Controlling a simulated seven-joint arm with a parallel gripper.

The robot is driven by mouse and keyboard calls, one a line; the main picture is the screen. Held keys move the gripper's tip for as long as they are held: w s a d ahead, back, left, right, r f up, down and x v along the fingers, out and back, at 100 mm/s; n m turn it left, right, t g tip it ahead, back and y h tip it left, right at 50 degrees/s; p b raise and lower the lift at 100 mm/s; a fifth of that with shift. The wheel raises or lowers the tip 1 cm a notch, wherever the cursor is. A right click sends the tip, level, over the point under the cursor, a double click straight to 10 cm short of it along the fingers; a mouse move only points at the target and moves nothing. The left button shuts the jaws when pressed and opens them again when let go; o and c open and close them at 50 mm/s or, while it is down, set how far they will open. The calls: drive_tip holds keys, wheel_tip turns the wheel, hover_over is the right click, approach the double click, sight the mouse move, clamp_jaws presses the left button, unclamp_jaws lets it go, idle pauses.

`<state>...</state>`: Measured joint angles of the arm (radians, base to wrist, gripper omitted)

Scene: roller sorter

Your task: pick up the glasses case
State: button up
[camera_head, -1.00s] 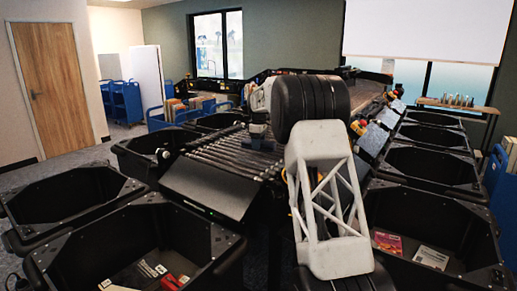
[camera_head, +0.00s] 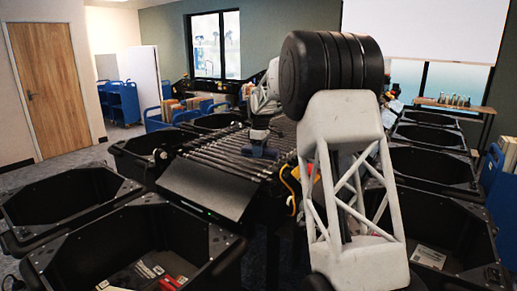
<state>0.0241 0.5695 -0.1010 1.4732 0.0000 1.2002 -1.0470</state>
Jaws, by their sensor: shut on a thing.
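My gripper (camera_head: 258,146) points down over the roller conveyor (camera_head: 225,152), left of my large arm links. A small dark blue thing (camera_head: 262,154) shows at its fingertips, low over the rollers. It appears to be the glasses case, and the jaws are shut on it. It is too small and partly covered to make out its full shape. I cannot tell whether it touches the rollers or hangs just above them.
Black bins line both sides of the conveyor, including a front left bin (camera_head: 62,245) holding several items and a right bin (camera_head: 470,262) with a pale item. A dark sloped panel (camera_head: 208,188) ends the conveyor. My arm hides much of the right side.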

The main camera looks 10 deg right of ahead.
drive_tip(key=shift+s+a+r, duration=0.1)
drive_tip(key=shift+s+r, duration=0.05)
drive_tip(key=shift+s, duration=1.2)
drive_tip(key=shift+s+r, duration=0.1)
drive_tip(key=shift+s, duration=1.25)
drive_tip(key=s+d+f+m, duration=0.1)
drive_tip(key=s+d+m, duration=0.45)
drive_tip(key=d, duration=0.85)
drive_tip(key=s+d+f+m, duration=0.1)
drive_tip(key=s+d+m, duration=0.4)
drive_tip(key=d, duration=0.9)
drive_tip(key=s+d+f+m, duration=0.2)
drive_tip(key=s+d+m, duration=0.35)
drive_tip(key=d, duration=0.95)
drive_tip(key=s+d+m, duration=0.3)
drive_tip(key=s+d, duration=0.8)
drive_tip(key=shift+s+f+m, duration=0.3)
drive_tip(key=shift+f+m, duration=0.1)
drive_tip(key=shift+f, duration=0.05)
